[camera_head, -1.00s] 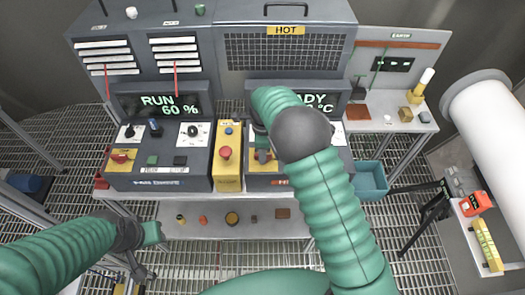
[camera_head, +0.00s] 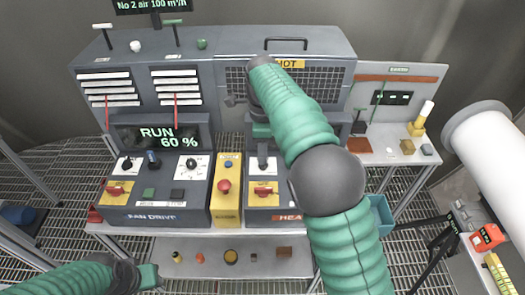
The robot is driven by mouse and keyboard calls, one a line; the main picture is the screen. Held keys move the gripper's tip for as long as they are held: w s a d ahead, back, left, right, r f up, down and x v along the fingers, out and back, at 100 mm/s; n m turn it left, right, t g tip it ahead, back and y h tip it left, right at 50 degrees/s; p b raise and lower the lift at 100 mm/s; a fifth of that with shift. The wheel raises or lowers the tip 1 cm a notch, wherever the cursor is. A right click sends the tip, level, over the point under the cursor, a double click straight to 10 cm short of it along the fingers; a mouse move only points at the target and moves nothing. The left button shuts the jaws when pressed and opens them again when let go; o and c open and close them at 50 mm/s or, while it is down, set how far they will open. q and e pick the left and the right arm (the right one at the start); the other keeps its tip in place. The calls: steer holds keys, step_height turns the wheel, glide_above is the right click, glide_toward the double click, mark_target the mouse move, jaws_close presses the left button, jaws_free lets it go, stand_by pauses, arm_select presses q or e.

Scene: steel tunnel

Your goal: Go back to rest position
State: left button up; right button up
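My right arm rises from the lower right across the heater side of the bench. Its forearm hides most of the right-hand display. My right gripper (camera_head: 262,158) is a small grey shape below the wrist, over the upper part of the heater panel (camera_head: 283,199). I cannot tell whether its fingers are open or touch the panel. My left arm comes in low at the left. My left gripper (camera_head: 150,276) is at the bottom edge, in front of the lower shelf, apart from everything; its fingers are not clear.
The fan drive panel (camera_head: 140,196) shows RUN 60 %. A yellow box with a red button (camera_head: 223,187) stands between the panels. A teal bin (camera_head: 381,214) is right of the bench. Small parts lie on the lower shelf (camera_head: 205,258). A white pipe (camera_head: 485,150) stands at right.

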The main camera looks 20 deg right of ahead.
stand_by(0.3)
steer(key=s+d+f+n+t+b, duration=0.2)
steer(key=s+f+n+b, duration=0.7)
steer(key=s+f+n, duration=1.2)
steer(key=shift+s+d+f+t, duration=0.3)
steer(key=shift+s+d+f, duration=0.25)
steer(key=shift+s, duration=0.45)
steer(key=shift+d+r, duration=0.1)
steer(key=shift+d, duration=0.1)
